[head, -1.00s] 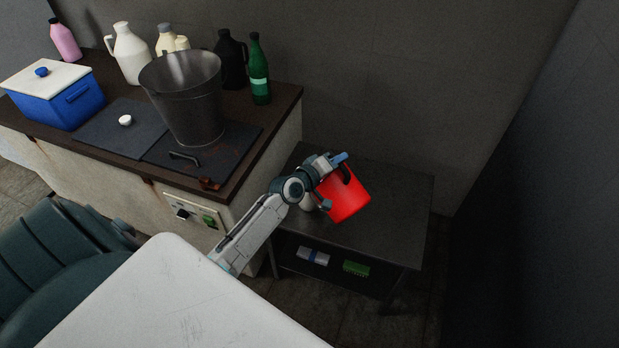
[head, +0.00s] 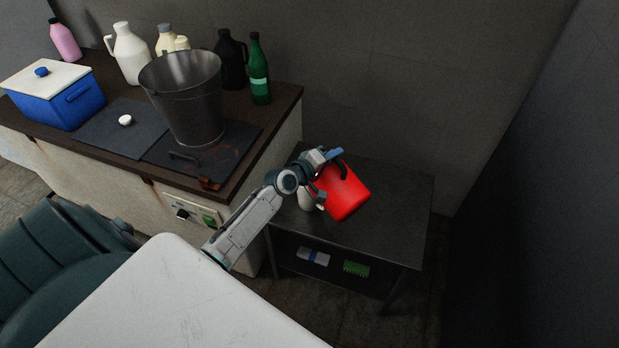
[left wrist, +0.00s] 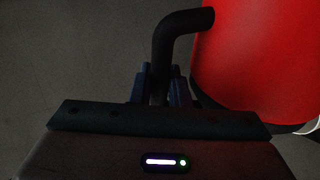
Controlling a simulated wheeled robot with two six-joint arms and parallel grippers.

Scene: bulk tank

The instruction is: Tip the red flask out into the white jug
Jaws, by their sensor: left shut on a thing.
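The red flask (head: 344,194) hangs tilted above the low dark table in the head view. It also fills the upper right of the left wrist view (left wrist: 265,60). My left gripper (head: 328,174) is shut on its black handle, and the fingers clasp the handle in the left wrist view (left wrist: 160,92). A white vessel (head: 305,198), possibly the white jug, stands on the low table just left of the flask, mostly hidden by my gripper. Another white jug with a handle (head: 131,56) stands at the back of the counter. The flask's contents are not visible. My right gripper is not in view.
A metal bucket (head: 190,105) stands on the counter, near a blue box with a pale lid (head: 60,100), a green bottle (head: 259,75) and a black jug (head: 229,62). The low table (head: 395,210) is clear to the right. Small boxes lie on its lower shelf.

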